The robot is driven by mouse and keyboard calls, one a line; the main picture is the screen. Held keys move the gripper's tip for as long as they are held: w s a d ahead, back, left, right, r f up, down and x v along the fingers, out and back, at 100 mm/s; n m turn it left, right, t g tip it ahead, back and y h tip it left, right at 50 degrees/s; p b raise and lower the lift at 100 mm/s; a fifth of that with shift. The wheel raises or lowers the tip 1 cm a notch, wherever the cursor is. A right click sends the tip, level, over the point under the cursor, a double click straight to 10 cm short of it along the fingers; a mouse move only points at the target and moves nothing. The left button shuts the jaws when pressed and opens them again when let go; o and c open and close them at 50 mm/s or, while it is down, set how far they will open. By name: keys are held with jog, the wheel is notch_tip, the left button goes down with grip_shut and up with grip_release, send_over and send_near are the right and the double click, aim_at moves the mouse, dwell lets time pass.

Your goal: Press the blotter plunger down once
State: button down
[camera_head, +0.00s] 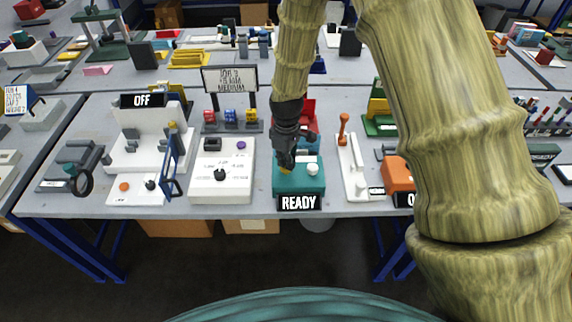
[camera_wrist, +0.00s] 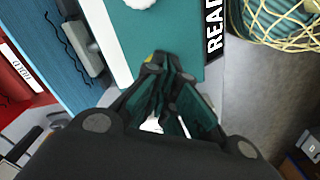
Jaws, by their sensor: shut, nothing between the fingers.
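A teal box (camera_head: 290,187) with a black READY sign (camera_head: 298,202) on its front stands at the table's front edge. A round white knob (camera_head: 312,169) rises from its top, and it also shows at the top of the wrist view (camera_wrist: 138,4). A small yellow piece (camera_head: 285,171) sits left of the knob, mostly hidden by my fingers; I cannot tell which of the two is the blotter plunger. My gripper (camera_head: 286,164) is shut and empty, pointing down over the teal box, left of the white knob. Whether its tips touch the yellow piece is unclear.
A white panel box (camera_head: 235,190) with a black knob stands close on the left. An orange-handled lever (camera_head: 343,125) on a white base and an orange box (camera_head: 398,172) stand on the right. A red item (camera_head: 309,108) is behind. My arm hides the table's right part.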

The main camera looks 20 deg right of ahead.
jog(key=shift+f, duration=0.5)
jog(key=shift+r, duration=0.1)
dwell(0.4)
jog(key=shift+r+p, duration=2.45)
jog(key=shift+r, duration=1)
